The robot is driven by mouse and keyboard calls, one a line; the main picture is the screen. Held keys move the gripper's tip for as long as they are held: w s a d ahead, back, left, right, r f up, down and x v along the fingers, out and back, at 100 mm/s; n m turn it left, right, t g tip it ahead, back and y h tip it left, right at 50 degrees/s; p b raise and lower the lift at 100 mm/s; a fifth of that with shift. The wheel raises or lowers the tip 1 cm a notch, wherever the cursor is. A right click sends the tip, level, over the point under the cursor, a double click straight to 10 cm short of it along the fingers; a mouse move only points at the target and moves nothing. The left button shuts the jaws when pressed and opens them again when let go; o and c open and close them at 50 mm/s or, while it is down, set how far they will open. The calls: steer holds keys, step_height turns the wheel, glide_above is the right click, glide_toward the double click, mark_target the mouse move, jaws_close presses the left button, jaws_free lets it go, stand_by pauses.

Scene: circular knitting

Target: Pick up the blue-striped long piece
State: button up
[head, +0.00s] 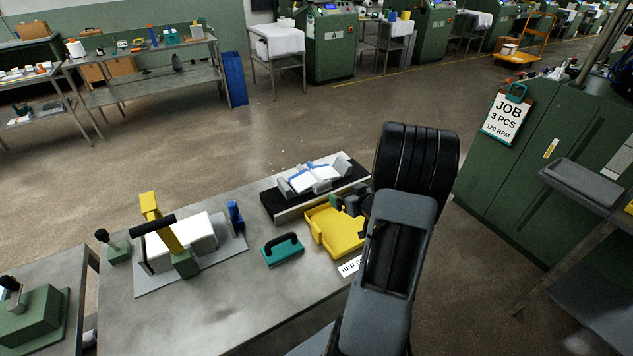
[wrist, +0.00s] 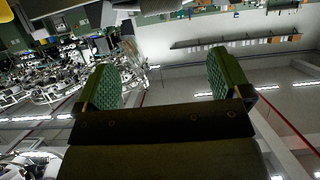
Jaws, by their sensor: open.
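A white long piece with blue stripes (head: 316,176) lies in grey V-shaped supports on a black base (head: 330,195) at the back of the table. Whether it is one piece or several side by side I cannot tell. My gripper (head: 345,202) is beyond the dark arm link, over the yellow tray, to the right and nearer than the piece, and apart from it. The wrist view shows its two green fingers with textured pads (wrist: 165,75) spread wide with nothing between them. The piece is not seen in the wrist view.
The yellow tray (head: 327,236) stands beside the black base. A teal block with a black handle (head: 282,249) lies left of it. A clamp fixture with a yellow lever (head: 165,228) holds a white block farther left. The table's front middle (head: 225,310) is clear.

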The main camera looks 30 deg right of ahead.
mark_target(324, 183)
steer(key=x, duration=0.6)
steer(key=p+x, duration=0.1)
steer(key=x, duration=0.6)
steer(key=shift+a, duration=0.25)
steer(key=c, duration=1.1)
steer(key=shift+r, duration=0.1)
steer(key=shift+c, duration=0.2)
